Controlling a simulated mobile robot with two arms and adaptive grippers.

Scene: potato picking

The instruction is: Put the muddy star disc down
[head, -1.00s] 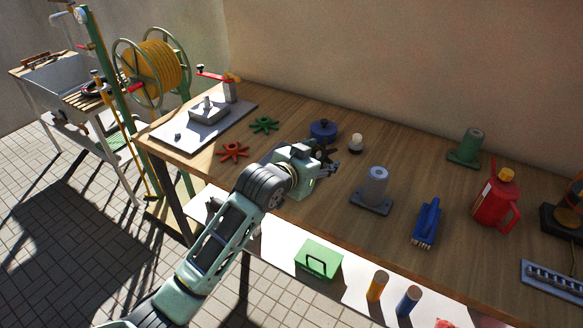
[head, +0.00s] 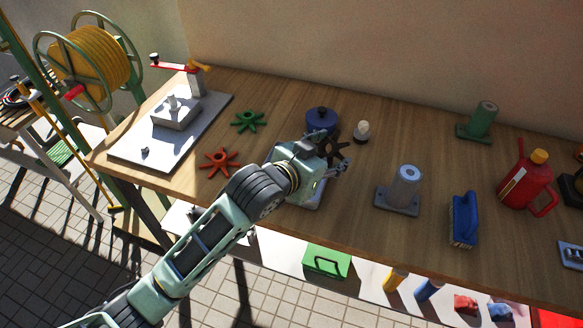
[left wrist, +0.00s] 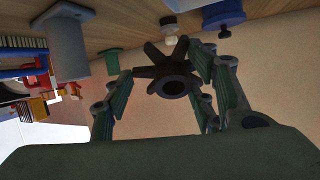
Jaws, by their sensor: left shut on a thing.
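The dark, muddy star disc (head: 336,147) is in my left gripper (head: 336,164), over the middle of the wooden workbench (head: 270,107). In the left wrist view the star disc (left wrist: 160,72) has several blunt arms and a round hub with a hole. The left gripper's fingers (left wrist: 163,80) are shut on it from both sides there. I cannot tell its exact height above the wood. A red star disc (head: 220,162) and a green star disc (head: 247,121) lie on the bench to the left. My right gripper is out of view.
A blue lidded pot (head: 321,120) and a white-topped knob (head: 362,131) stand just behind the gripper. A grey cylinder on a base (head: 404,185), a blue brush (head: 464,218) and a red jug (head: 524,182) stand to the right. Bare wood lies between the knob and the green cylinder (head: 481,120).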

